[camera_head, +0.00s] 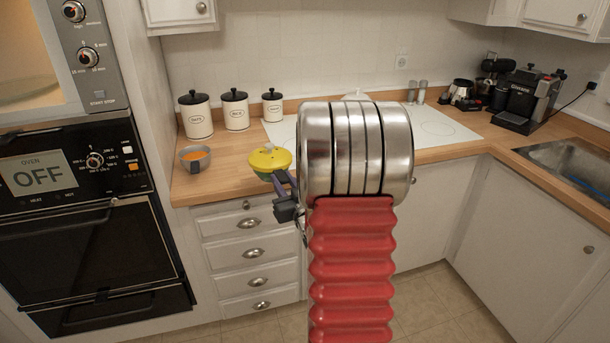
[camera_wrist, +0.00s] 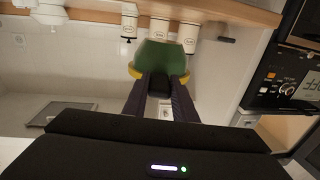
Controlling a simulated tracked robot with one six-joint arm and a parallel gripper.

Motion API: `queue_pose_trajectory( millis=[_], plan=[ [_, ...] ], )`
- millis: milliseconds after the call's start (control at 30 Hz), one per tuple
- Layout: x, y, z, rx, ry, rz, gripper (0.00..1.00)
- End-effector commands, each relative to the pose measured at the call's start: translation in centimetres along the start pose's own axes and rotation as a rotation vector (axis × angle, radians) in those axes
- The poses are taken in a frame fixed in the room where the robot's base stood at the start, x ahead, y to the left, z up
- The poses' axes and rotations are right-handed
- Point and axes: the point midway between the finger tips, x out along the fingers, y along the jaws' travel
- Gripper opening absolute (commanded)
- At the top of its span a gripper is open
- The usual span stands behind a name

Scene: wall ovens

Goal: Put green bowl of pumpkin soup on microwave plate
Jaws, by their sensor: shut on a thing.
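The green bowl (camera_head: 264,171) with a yellow rim and top is at the counter's front edge in the head view. In the wrist view, which is upside down, the green bowl (camera_wrist: 166,58) is between my fingertips, rim side up. My gripper (camera_head: 281,180) is shut on the bowl's near right side; its fingers (camera_wrist: 161,82) meet the rim in the wrist view. I cannot tell whether the bowl touches the counter. The microwave (camera_head: 92,55) is at upper left, above the oven. A pale curved shape, perhaps its plate (camera_head: 32,94), shows inside; the door state is unclear.
A grey bowl with orange contents (camera_head: 194,159) stands left of the green bowl. Several white canisters (camera_head: 197,120) with black lids stand behind. The oven (camera_head: 75,165) is below the microwave. A white hob (camera_head: 440,128) and coffee machine (camera_head: 528,100) are right. My arm covers the middle counter.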

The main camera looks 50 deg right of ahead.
Motion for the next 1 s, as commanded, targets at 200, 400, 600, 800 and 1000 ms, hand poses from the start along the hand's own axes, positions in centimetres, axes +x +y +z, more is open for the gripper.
queue_pose_trajectory(
  millis=[200, 400, 600, 800, 1000],
  plan=[
    [0.6, -6.3, 1.3, 0.002, 0.000, -0.064, 0.00],
    [0.6, -11.8, 2.4, 0.000, -0.002, -0.125, 0.00],
    [0.1, -17.5, 3.5, -0.002, -0.005, -0.193, 0.00],
    [-0.9, -23.2, 4.5, -0.005, -0.006, -0.269, 0.00],
    [-2.3, -28.7, 5.4, -0.007, -0.007, -0.351, 0.00]
  ],
)
